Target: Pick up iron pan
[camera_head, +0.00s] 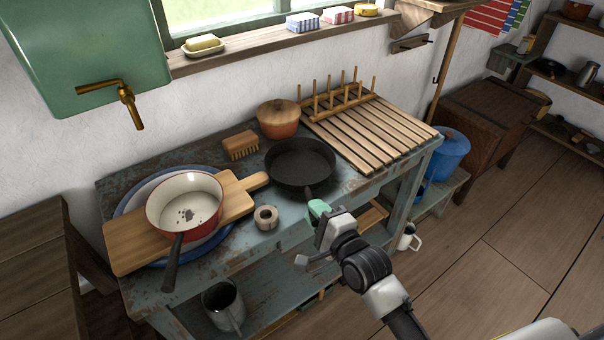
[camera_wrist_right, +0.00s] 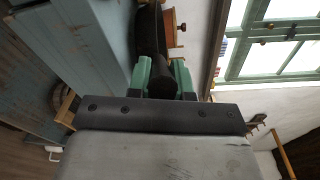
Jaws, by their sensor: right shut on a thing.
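The black iron pan (camera_head: 300,162) sits at the middle of the worn blue table, its handle pointing toward the front edge. My right gripper (camera_head: 319,208) reaches in from the lower right and is at the pan's handle. In the right wrist view the green fingertips (camera_wrist_right: 162,78) are shut on the dark handle (camera_wrist_right: 160,84); part of the pan (camera_wrist_right: 150,30) shows beyond. I cannot tell whether the pan touches the tabletop. My left gripper is not in view.
A red pan with a white inside (camera_head: 185,205) stands on a cutting board (camera_head: 125,240) at the left. A small round object (camera_head: 266,217), a brush (camera_head: 241,145) and a lidded pot (camera_head: 278,118) are close to the iron pan. A wooden rack (camera_head: 372,135) lies behind right.

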